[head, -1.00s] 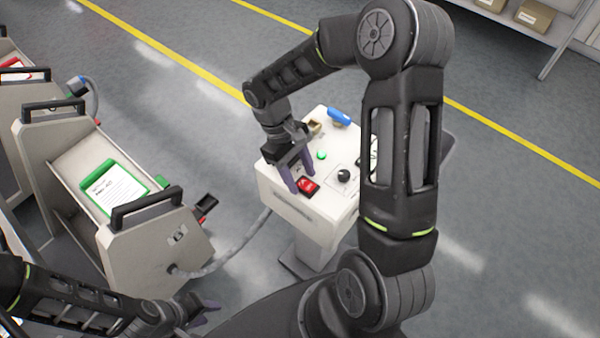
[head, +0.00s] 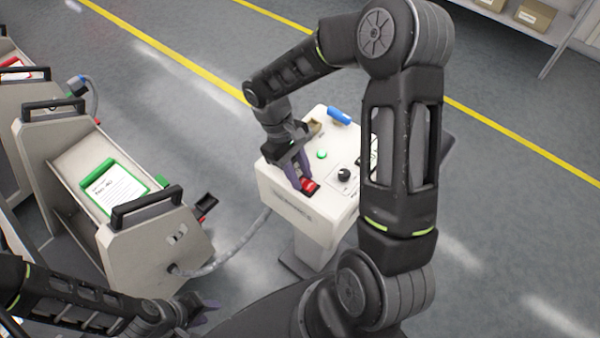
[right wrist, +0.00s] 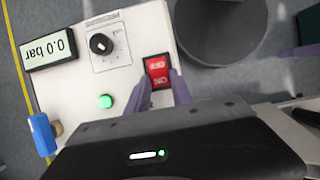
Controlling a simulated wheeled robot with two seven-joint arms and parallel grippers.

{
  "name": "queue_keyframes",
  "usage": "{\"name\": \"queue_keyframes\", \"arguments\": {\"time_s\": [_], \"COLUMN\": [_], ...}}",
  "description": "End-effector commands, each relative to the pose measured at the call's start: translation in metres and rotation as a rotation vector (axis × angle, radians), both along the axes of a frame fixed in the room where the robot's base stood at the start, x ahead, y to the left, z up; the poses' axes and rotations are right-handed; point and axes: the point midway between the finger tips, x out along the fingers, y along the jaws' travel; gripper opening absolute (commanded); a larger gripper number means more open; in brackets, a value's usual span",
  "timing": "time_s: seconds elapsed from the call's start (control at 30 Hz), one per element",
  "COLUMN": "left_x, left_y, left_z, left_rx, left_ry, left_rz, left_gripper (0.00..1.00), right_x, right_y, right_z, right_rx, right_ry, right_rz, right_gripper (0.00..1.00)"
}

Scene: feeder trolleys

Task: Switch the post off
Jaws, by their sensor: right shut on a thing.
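The post (head: 290,205) is a white box on a pedestal. Its red rocker switch (head: 309,185) sits near the front edge, marked OFF and ON; it also shows in the right wrist view (right wrist: 157,70). My right gripper (head: 303,186) is shut on the switch, with purple fingers on either side of it and hiding part of it. A green lamp (right wrist: 105,101) glows on the panel. The display (right wrist: 48,49) reads 0.0 bar. My left gripper (head: 208,307) is low in the head view, away from the post; I cannot tell its opening.
A black knob (right wrist: 101,44) and a blue handle (right wrist: 41,134) are on the post. A trolley (head: 150,245) with a green-framed card (head: 114,188) stands to the left. A grey hose (head: 228,255) links it towards the post. Open floor lies behind.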

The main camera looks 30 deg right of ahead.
Motion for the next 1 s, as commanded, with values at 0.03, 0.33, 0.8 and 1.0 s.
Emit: {"name": "queue_keyframes", "arguments": {"time_s": [0.03,0.33,0.8,1.0], "left_x": [0.0,0.002,0.003,0.003], "left_y": [0.0,-0.001,-0.001,-0.001], "left_z": [-0.001,-0.015,-0.026,-0.026], "left_rx": [0.0,-0.003,-0.006,-0.006], "left_ry": [0.0,-0.004,-0.009,-0.009], "left_rz": [0.0,-0.002,-0.002,-0.002], "left_gripper": [0.36,0.36,0.36,0.36], "right_x": [0.0,-0.005,-0.011,-0.011], "right_y": [0.0,-0.003,-0.004,-0.004], "right_z": [0.0,0.001,0.006,0.006], "right_rx": [0.001,0.052,0.115,0.114], "right_ry": [-0.007,-0.182,-0.383,-0.382], "right_rz": [-0.001,-0.003,0.001,0.0], "right_gripper": [0.0,0.0,0.0,0.31]}}
